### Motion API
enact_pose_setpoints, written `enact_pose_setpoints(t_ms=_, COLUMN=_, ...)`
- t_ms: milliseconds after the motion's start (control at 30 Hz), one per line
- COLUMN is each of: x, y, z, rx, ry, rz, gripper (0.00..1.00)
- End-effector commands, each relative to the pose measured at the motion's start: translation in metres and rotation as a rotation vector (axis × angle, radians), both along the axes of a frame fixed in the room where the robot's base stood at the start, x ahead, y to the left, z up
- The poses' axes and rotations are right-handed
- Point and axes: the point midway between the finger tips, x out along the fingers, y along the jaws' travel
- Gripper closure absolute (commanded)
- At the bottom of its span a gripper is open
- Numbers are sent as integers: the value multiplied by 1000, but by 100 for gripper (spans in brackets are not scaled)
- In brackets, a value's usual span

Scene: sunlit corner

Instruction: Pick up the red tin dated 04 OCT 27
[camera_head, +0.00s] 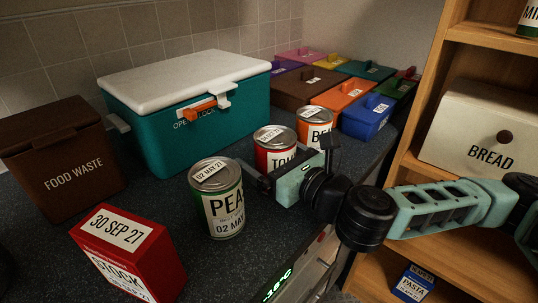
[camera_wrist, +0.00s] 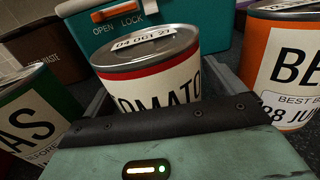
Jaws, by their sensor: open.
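The red tin (camera_head: 273,148), labelled as tomato, stands upright on the dark counter in front of the teal box. In the wrist view the red tin (camera_wrist: 155,75) shows a lid label that reads 04 OCT and a year that looks like 27. My gripper (camera_head: 262,172) is open at the tin's near side. In the wrist view the fingers of my gripper (camera_wrist: 160,92) reach along the left and right of the tin. I cannot tell whether either finger touches it. The tin's lower part is hidden by my gripper.
A green pea tin (camera_head: 218,200) stands left of my gripper, and an orange tin (camera_head: 314,125) stands close on the right. The teal box (camera_head: 190,110) is behind. A red carton (camera_head: 128,255) is front left. Lidded coloured boxes (camera_head: 340,92) fill the back right.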

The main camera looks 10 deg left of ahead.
Motion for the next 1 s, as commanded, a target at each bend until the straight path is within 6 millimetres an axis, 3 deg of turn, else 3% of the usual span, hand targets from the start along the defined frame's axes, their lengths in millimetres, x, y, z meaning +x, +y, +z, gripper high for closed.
enact_pose_setpoints(t_ms=67, x=0, y=0, z=0, rx=0, ry=0, rz=0, gripper=5)
enact_pose_setpoints(t_ms=300, x=0, y=0, z=0, rx=0, ry=0, rz=0, gripper=69)
enact_pose_setpoints(t_ms=633, x=0, y=0, z=10, rx=2, ry=-4, rz=0, gripper=69)
enact_pose_setpoints(t_ms=1000, x=0, y=0, z=76, rx=1, ry=-5, rz=0, gripper=69)
